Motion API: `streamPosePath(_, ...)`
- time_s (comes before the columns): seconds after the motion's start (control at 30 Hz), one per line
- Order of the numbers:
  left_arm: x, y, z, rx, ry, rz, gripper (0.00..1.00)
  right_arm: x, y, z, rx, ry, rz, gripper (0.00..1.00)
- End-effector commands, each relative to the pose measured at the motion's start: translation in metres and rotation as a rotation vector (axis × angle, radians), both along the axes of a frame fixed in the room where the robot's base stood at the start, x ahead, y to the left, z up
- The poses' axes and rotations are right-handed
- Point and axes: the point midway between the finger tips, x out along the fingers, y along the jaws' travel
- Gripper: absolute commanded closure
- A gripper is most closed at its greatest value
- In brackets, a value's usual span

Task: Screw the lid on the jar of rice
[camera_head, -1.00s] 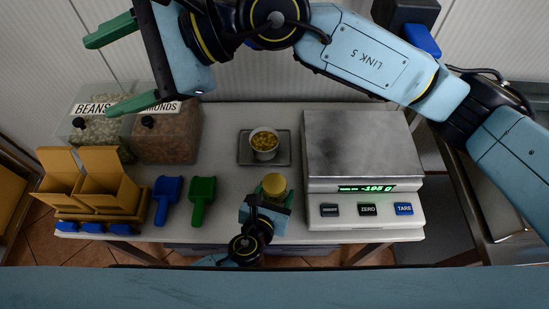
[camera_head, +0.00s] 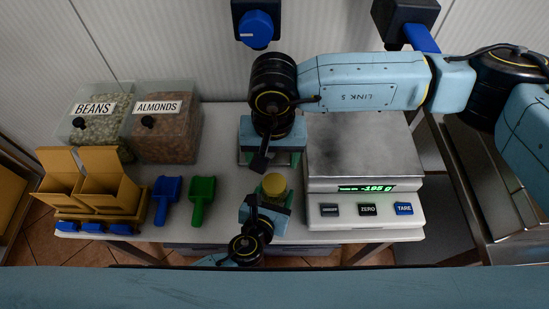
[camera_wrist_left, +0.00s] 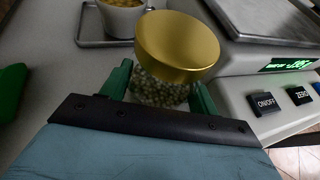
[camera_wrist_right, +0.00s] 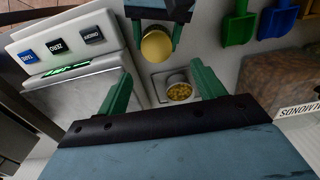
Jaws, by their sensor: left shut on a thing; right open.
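The jar of rice (camera_wrist_left: 158,92) is clear with pale grains inside and stands upright at the table's front, left of the scale. A gold lid (camera_wrist_left: 177,45) sits on its top; it also shows in the head view (camera_head: 274,184) and the right wrist view (camera_wrist_right: 156,46). I cannot tell how tightly the lid sits. My left gripper (camera_head: 266,207) is shut around the jar's body below the lid. My right gripper (camera_head: 271,158) is open and empty, pointing down above the table behind the jar. In its wrist view the lid is beyond its fingers, apart from them.
A scale (camera_head: 362,145) reading -195 g stands right of the jar. A small bowl of yellow pieces (camera_wrist_right: 178,92) is on a tray behind the jar, hidden under my right arm in the head view. Blue (camera_head: 167,198) and green (camera_head: 201,200) scoops and bins (camera_head: 166,137) are left.

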Motion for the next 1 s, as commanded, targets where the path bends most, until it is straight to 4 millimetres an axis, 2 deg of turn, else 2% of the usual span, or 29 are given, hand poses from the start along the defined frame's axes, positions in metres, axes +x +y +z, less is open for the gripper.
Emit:
streamPosePath(0.1, 0.000, 0.000, 0.000, 0.001, 0.001, 0.000, 1.00, -0.002, -0.004, -0.008, -0.017, 0.005, 0.002, 0.32)
streamPosePath(0.53, 0.000, 0.000, 0.000, 0.002, 0.001, 0.001, 1.00, -0.003, -0.004, -0.014, -0.017, 0.007, 0.001, 0.32)
streamPosePath(1.0, 0.000, 0.000, 0.000, 0.001, 0.000, 0.001, 1.00, -0.003, -0.004, -0.079, -0.017, 0.007, 0.001, 0.32)
